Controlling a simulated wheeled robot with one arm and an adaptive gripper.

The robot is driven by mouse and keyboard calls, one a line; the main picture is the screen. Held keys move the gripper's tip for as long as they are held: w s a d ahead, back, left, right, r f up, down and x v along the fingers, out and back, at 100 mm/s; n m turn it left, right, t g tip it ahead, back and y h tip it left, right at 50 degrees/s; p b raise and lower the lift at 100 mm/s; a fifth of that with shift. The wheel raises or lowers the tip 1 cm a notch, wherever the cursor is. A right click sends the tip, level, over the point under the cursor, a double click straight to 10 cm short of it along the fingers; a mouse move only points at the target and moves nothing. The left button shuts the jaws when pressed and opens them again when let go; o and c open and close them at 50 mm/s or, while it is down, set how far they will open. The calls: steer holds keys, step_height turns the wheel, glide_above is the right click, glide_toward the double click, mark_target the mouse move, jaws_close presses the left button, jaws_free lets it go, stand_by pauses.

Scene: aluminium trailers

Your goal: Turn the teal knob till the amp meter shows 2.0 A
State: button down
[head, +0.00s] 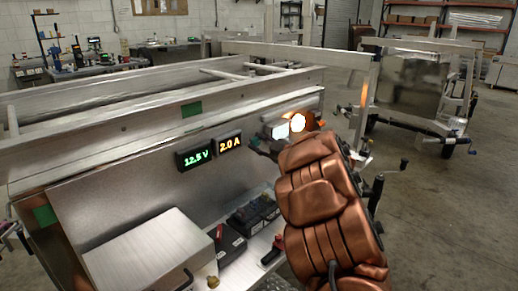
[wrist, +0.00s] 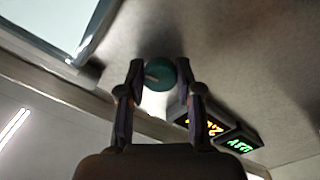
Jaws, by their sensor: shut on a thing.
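The teal knob (wrist: 159,75) sits on the metal panel in the wrist view, between the fingers of my gripper (wrist: 160,78). The fingers are closed on its two sides. A pale pointer mark shows on its face. In the head view my copper-coloured arm hides most of the knob area, and the gripper (head: 262,148) is only partly visible against the panel. The amp meter (head: 229,144) reads 2.0 A in orange digits.
A volt meter (head: 194,158) left of the amp meter reads 12.5 V in green. Below the panel, a metal box (head: 150,255) and dark battery-like units (head: 252,217) stand on a ledge. Another trailer (head: 410,90) stands behind at right. Open floor (head: 440,220) lies at right.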

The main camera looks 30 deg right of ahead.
steer(key=shift+n, duration=0.3)
steer(key=c, duration=0.8)
jaws_free()
steer(key=v, duration=1.2)
